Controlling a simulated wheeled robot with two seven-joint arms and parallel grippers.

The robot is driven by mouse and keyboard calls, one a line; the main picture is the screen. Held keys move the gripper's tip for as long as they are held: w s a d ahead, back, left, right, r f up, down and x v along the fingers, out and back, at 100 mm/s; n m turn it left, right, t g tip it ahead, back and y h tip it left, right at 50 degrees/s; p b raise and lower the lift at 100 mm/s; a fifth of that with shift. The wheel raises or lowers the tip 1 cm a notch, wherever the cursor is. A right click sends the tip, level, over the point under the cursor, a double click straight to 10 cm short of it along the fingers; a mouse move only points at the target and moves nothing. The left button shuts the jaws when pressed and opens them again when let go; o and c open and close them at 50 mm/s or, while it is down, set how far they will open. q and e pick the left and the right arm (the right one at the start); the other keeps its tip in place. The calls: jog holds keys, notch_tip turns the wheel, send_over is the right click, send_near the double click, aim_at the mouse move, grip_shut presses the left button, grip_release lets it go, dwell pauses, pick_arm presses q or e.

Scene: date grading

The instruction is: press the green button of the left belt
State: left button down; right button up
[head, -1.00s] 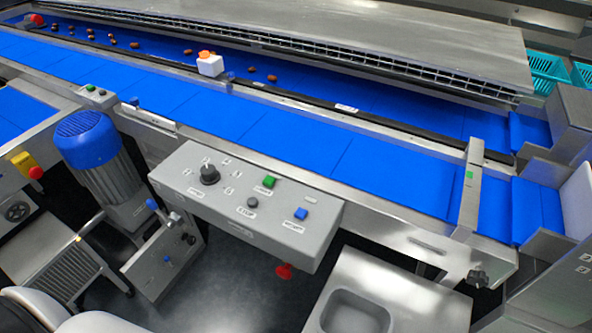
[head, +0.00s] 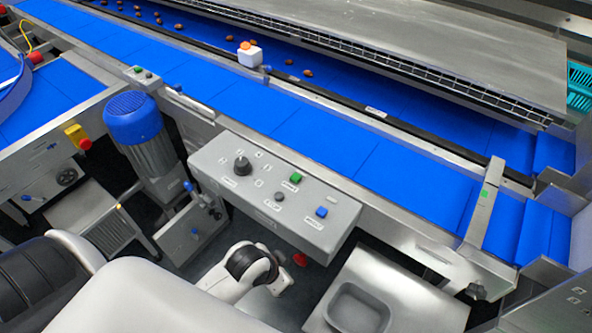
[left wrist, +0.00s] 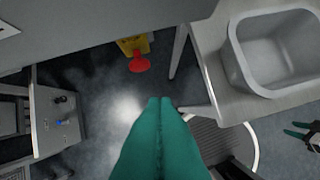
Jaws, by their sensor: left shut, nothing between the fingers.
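A grey control box (head: 275,205) stands in front of the long blue belt in the head view. It carries a green button (head: 295,178), a blue button (head: 321,211), a grey button and a black knob. A smaller box (head: 141,75) with small buttons, one greenish, sits at the corner by the left belt (head: 50,100). I cannot tell from labels which belt each serves. My left gripper (left wrist: 160,103) is shut and empty, low over the floor in the left wrist view; the head view shows only its white arm. My right gripper (left wrist: 297,130) shows small, its teal fingers apart.
A red emergency knob (head: 300,259) hangs under the control box; the wrist view shows a red knob on yellow (left wrist: 138,62). A steel stand with a grey basin (head: 357,308) is at the right. A blue-capped motor (head: 133,118) stands left of the box.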

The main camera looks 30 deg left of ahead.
pick_arm(q)
jog(key=w+r+m, duration=0.1)
jog(key=w+r, duration=0.1)
jog(key=r, duration=0.1)
jog(key=w+d+r+m+t+h+p, duration=0.1)
jog(key=w+r+m, duration=0.1)
jog(key=r, duration=0.1)
jog(key=w+d+r+m+h, duration=0.1)
jog(key=w+r, duration=0.1)
jog(key=r, duration=0.1)
jog(key=shift+d+m, duration=0.15)
jog(key=shift+m, duration=0.15)
jog(key=w+m, duration=0.1)
jog(key=w+r+m, duration=0.1)
jog(key=w+r+m+h, duration=0.1)
jog(key=w, duration=0.1)
jog(key=shift+r+t+p, duration=0.25)
jog(key=shift+t+p, duration=0.05)
jog(key=shift+p, duration=0.05)
jog(key=w+a+r+m, duration=0.3)
jog(key=w+a, duration=0.2)
jog(key=w, duration=0.2)
notch_tip(320, 180, up, 4)
jog(key=t, duration=0.2)
send_over(296, 178)
jog(key=shift+s+a+r, duration=0.2)
jog(key=shift+s+a, duration=0.2)
jog(key=shift+a, duration=0.05)
jog(key=shift+f, duration=0.15)
